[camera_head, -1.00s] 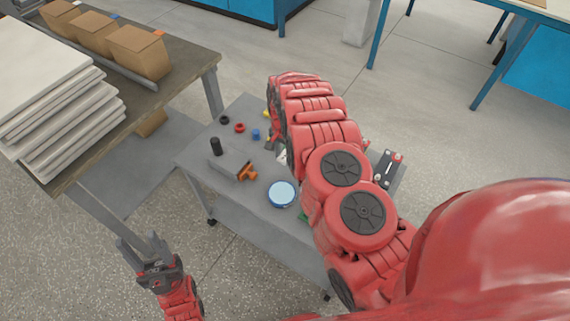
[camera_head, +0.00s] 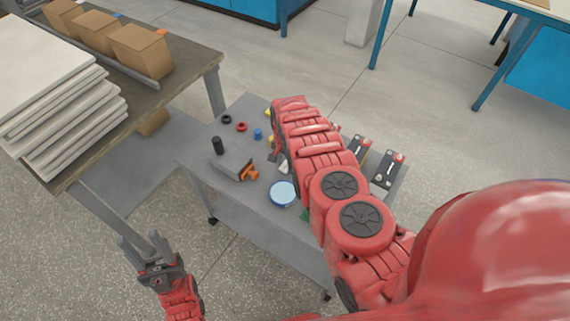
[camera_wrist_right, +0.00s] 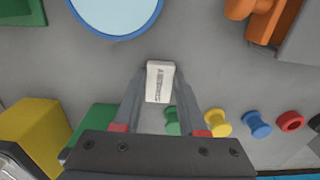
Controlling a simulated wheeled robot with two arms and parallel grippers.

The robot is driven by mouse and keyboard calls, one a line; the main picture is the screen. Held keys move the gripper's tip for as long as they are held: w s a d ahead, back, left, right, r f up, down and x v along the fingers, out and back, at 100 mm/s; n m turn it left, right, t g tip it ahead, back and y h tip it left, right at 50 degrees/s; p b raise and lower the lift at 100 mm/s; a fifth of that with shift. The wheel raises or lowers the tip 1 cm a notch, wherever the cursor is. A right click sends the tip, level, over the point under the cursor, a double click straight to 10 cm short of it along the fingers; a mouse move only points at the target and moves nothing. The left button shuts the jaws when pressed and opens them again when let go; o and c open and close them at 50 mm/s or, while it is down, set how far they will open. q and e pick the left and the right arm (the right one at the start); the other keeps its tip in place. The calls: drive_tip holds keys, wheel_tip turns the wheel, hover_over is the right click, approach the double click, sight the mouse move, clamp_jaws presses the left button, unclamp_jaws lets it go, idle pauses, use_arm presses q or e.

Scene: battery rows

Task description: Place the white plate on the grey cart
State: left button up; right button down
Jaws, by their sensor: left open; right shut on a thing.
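The white plate (camera_wrist_right: 160,72) is a small white rectangle with dark print. My right gripper (camera_wrist_right: 159,92) is shut on it, with one finger at each side, over the grey top of the cart. I cannot tell whether the plate touches the cart. In the head view the grey cart (camera_head: 240,204) stands in the middle, and my right arm hides part of its top. My left gripper (camera_head: 143,250) is open and empty at the lower left, beside the cart and above the floor.
On the cart are a round blue-rimmed tub (camera_head: 283,194), an orange clamp-like part (camera_head: 249,172), a black cylinder (camera_head: 217,146), small coloured pieces and batteries (camera_head: 388,170). A table (camera_head: 190,75) with white slabs (camera_head: 50,85) and cardboard boxes (camera_head: 140,50) is at left.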

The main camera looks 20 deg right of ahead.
sight(285, 167)
drive_tip(key=shift+c, duration=2.3)
unclamp_jaws()
drive_tip(key=shift+f, duration=0.1)
wheel_tip(285, 167, up, 12)
drive_tip(key=shift+s, duration=0.1)
